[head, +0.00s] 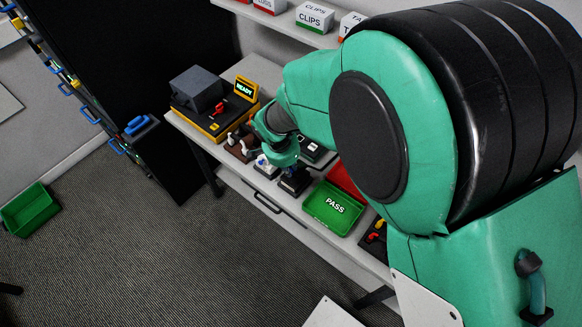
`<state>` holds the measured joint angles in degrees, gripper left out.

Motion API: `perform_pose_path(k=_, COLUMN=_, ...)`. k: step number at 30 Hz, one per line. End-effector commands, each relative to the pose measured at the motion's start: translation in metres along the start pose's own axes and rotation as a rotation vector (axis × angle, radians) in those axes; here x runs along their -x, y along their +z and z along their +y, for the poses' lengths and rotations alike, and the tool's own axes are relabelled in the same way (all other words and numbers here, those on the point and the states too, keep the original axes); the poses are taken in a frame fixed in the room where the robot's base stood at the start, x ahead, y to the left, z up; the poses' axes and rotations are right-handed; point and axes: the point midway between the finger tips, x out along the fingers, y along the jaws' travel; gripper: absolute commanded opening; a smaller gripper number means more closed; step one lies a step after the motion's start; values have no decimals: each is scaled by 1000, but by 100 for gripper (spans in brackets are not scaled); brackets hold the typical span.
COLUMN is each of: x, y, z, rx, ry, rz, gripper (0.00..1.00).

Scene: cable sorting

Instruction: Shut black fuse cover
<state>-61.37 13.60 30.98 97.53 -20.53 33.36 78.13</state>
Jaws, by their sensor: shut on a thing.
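My gripper (288,168) is small and partly hidden under my green wrist, low over the middle of the workbench. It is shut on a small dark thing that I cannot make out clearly. A dark holder (293,184) sits right below it on the bench. I cannot tell for certain which dark part is the black fuse cover. A small black and white device (316,149) lies just right of the wrist, partly hidden by it.
A yellow-black tester (208,126) with a grey block and a READY display (244,88) stands at the bench's left end. A dark tray (238,152) with white parts lies left of my wrist. A green PASS tray (333,208) and a red tray (347,181) lie to the right.

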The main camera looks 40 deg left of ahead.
Motion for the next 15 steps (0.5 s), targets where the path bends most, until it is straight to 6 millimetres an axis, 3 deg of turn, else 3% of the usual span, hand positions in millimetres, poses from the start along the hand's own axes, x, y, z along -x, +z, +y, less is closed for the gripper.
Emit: perform_pose_path(k=15, x=-17, y=20, z=4, rx=1, ry=9, rz=37, gripper=0)
